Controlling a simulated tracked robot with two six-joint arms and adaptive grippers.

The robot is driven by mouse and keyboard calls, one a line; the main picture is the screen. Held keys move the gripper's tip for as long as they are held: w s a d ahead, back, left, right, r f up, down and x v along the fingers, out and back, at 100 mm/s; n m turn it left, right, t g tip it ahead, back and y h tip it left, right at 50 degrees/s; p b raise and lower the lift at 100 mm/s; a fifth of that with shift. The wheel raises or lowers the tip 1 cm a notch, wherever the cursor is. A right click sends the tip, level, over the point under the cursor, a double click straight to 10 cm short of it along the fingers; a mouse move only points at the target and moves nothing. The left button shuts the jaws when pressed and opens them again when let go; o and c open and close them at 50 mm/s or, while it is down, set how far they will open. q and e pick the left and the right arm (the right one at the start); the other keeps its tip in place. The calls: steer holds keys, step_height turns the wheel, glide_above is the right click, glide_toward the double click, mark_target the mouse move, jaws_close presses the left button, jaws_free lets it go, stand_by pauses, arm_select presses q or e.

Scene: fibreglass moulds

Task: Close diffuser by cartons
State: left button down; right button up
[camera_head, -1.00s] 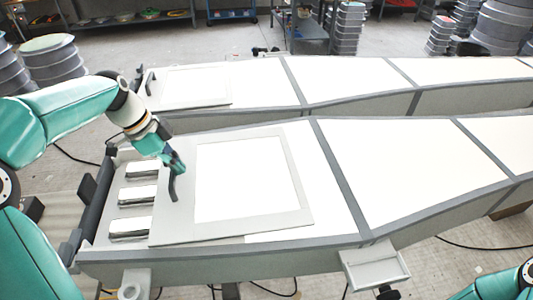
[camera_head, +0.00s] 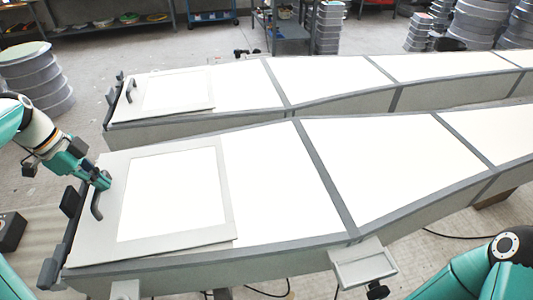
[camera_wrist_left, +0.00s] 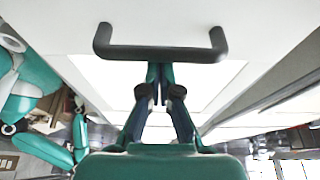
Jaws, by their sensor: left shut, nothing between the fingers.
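The near diffuser panel (camera_head: 222,190), a white pane in a pale grey frame, lies flat over the left end of the near long mould. Its dark curved handle (camera_head: 97,204) is near its left edge. My left gripper (camera_head: 104,183) is at that handle with its fingers shut and nothing between them. In the left wrist view the shut fingertips (camera_wrist_left: 157,72) are right beside the handle bar (camera_wrist_left: 160,54); I cannot tell whether they touch. No bright blocks show under the panel. My right arm is at the lower right, its gripper out of frame. I make out no cartons.
A second long mould (camera_head: 340,80) runs behind, with a similar panel (camera_head: 210,105) and handle (camera_head: 130,88) at its left end. Stacks of grey round tubs (camera_head: 37,80) stand on the floor. A bracket (camera_head: 360,262) sticks out from the near mould's front.

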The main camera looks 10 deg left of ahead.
mark_target(125, 195)
arm_select(q)
steer(key=shift+a, duration=0.2)
steer(key=shift+w+d, duration=0.15)
steer(key=shift+d, duration=0.35)
steer(key=d, duration=0.1)
steer(key=w, duration=0.1)
steer(key=d, duration=0.1)
steer(key=shift+w+d+r+b, duration=0.2)
steer(key=shift+d+r+b, duration=0.1)
steer(key=shift+d, duration=0.05)
steer(key=p+v, duration=0.1)
steer(key=v, duration=0.9)
